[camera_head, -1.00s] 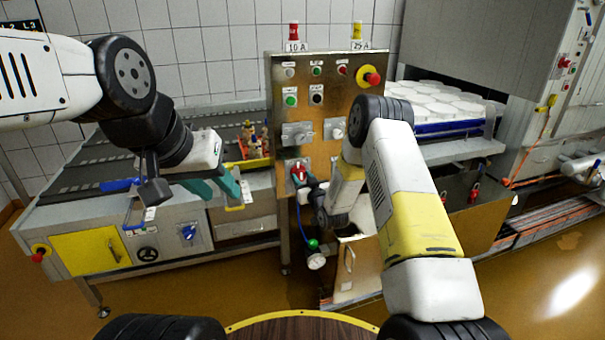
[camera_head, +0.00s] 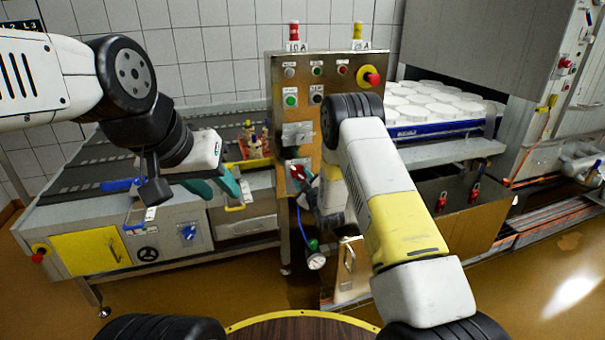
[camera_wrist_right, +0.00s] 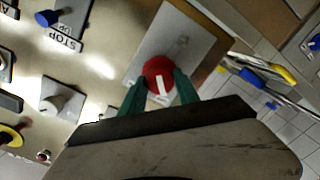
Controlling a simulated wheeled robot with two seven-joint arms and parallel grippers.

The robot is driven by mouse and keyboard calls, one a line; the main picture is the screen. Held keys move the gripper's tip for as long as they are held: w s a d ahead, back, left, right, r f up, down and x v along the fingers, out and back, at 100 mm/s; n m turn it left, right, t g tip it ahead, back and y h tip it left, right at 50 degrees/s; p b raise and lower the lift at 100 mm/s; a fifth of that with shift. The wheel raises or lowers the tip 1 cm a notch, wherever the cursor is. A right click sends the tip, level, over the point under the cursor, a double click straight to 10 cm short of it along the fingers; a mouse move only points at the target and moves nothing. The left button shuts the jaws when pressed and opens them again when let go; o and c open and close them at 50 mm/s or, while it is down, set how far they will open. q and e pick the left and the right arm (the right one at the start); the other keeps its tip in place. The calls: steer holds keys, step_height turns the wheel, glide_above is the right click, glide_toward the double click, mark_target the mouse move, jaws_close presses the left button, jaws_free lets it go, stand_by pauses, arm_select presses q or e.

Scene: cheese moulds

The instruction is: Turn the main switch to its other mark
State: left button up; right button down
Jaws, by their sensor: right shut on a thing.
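The main switch is a red knob with a white bar on it. In the right wrist view the knob (camera_wrist_right: 157,70) sits on a grey plate between my teal fingers. My right gripper (camera_wrist_right: 160,86) is shut on it. In the head view the red switch (camera_head: 296,172) shows low on the steel control panel (camera_head: 285,112), partly hidden by my right arm. The marks around the knob cannot be read. My left gripper (camera_head: 226,196) is open and empty, in front of the conveyor at the left.
The panel carries several buttons and a red emergency stop (camera_head: 372,79) on yellow. A gauge (camera_head: 316,261) and hose hang below. White moulds (camera_head: 438,100) fill a blue tray at the right. In the wrist view a blue knob (camera_wrist_right: 47,18) is near a STOP label.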

stand_by(0.3)
steer(key=shift+f, duration=0.1)
steer(key=c, duration=0.9)
jaws_free()
steer(key=v, duration=0.7)
steer(key=shift+s, duration=0.4)
steer(key=shift+d, duration=0.1)
